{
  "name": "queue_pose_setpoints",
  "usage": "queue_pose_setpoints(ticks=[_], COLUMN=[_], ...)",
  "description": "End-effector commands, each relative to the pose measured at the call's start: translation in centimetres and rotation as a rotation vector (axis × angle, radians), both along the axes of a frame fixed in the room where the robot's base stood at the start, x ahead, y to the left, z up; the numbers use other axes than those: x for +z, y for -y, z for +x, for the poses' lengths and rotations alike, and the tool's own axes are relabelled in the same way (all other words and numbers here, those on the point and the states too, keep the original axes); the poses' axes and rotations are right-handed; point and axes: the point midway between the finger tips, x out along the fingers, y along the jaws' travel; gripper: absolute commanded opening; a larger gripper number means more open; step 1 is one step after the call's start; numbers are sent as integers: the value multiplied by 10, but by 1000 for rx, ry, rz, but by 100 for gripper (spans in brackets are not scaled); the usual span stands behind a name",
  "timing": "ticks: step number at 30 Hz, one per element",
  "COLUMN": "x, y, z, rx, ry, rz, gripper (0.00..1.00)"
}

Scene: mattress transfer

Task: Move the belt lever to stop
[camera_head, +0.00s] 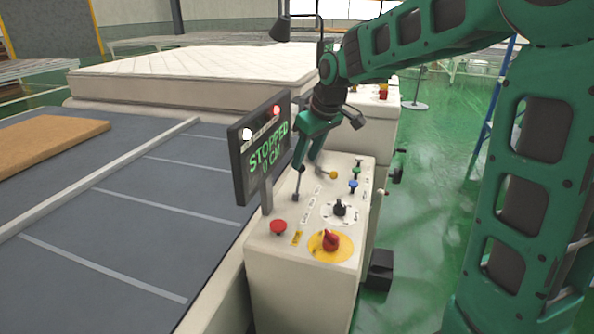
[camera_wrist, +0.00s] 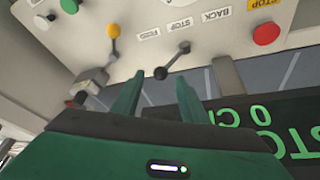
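The belt lever (camera_head: 296,188) is a thin dark lever on the pale control panel (camera_head: 262,243), beside the display. In the wrist view its black knob (camera_wrist: 160,73) lies toward the lower left of its pivot, near the FEED, STOP (camera_wrist: 180,25) and BACK labels. I cannot tell exactly which label it lines up with. My gripper (camera_head: 307,162) is above the panel, pointing down. In the wrist view my gripper (camera_wrist: 157,78) has its two green fingers apart, with the knob appearing in the gap between the tips. Contact is not visible.
The display (camera_head: 263,147) reads STOPPED, 0 CM. A yellow-knobbed lever (camera_head: 333,175) stands close to my fingers. A mattress (camera_head: 195,65) lies behind the grey belt (camera_head: 130,210).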

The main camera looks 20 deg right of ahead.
Motion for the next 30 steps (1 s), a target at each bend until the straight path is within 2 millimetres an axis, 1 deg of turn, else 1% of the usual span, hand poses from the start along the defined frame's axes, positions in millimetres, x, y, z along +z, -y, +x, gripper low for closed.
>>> queue_pose_setpoints(ticks=[1, 3, 9, 15, 22, 23, 24, 26, 27, 29, 30], x=[-10, -21, -42, -50, -50, -50, -50, -50, -50, -50, -50], y=[-2, -3, -6, -7, -7, -7, -7, -7, -7, -6, -17], z=[3, 7, 16, 19, 19, 19, 19, 19, 19, 19, 19], rx=[1, 2, 0, 0, 0, 0, 0, -1, -1, -3, 1], ry=[-4, -3, -2, 0, 0, 0, 0, 0, 0, 0, 1], rz=[0, 0, 0, 0, 0, 0, 0, 0, 0, -1, -1], gripper=[40, 40, 40, 40, 40, 35, 26, 11, 2, 0, 0])
